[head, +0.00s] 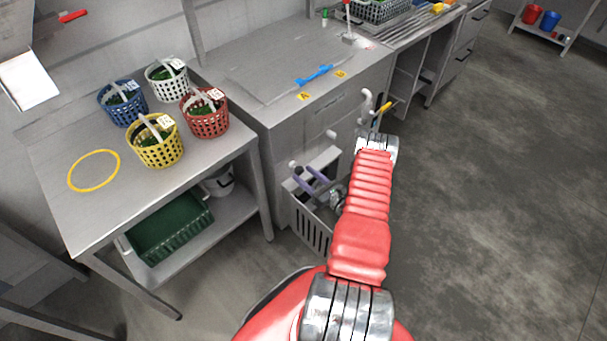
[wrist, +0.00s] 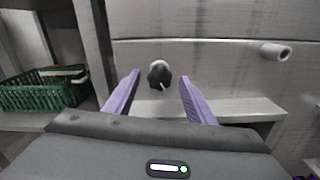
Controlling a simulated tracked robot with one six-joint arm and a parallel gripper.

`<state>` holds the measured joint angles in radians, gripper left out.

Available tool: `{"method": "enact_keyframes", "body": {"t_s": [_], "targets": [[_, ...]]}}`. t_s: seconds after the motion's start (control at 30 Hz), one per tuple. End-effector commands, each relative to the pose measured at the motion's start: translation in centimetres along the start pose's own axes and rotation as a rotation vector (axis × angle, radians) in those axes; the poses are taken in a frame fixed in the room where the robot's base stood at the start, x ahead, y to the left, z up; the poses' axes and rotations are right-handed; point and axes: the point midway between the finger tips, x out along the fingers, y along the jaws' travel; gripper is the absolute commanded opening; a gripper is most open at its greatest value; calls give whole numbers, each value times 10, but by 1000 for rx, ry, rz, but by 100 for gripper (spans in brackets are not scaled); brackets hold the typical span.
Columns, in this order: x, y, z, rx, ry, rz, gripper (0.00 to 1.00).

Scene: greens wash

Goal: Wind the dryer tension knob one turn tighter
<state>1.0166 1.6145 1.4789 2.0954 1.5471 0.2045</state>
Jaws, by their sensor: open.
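The knob (wrist: 159,75) is small and black with lobed edges and a white pointer mark. A pale collar shows behind it on the grey metal cabinet front. My gripper (wrist: 160,78) is open, with one purple finger on each side of the knob in the wrist view. A gap shows between each finger and the knob; I cannot tell how deep the fingertips reach. In the head view my gripper (head: 303,171) is low at the cabinet front, and I cannot make out the knob's dark face there.
A pale peg (wrist: 276,52) sticks out right of the knob. A ledge (wrist: 235,108) runs below it. A slotted grey bin (head: 312,229) stands under my gripper. A green crate (wrist: 40,98) is at left. Baskets stand on the left table (head: 75,205). The floor at right is clear.

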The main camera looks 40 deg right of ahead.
Motion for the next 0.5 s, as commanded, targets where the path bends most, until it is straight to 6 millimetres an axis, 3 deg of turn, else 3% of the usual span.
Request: {"method": "enact_keyframes", "body": {"t_s": [0.2,0.5], "targets": [[15,0,0,1,1,0,50],[15,0,0,1,1,0,48]]}}
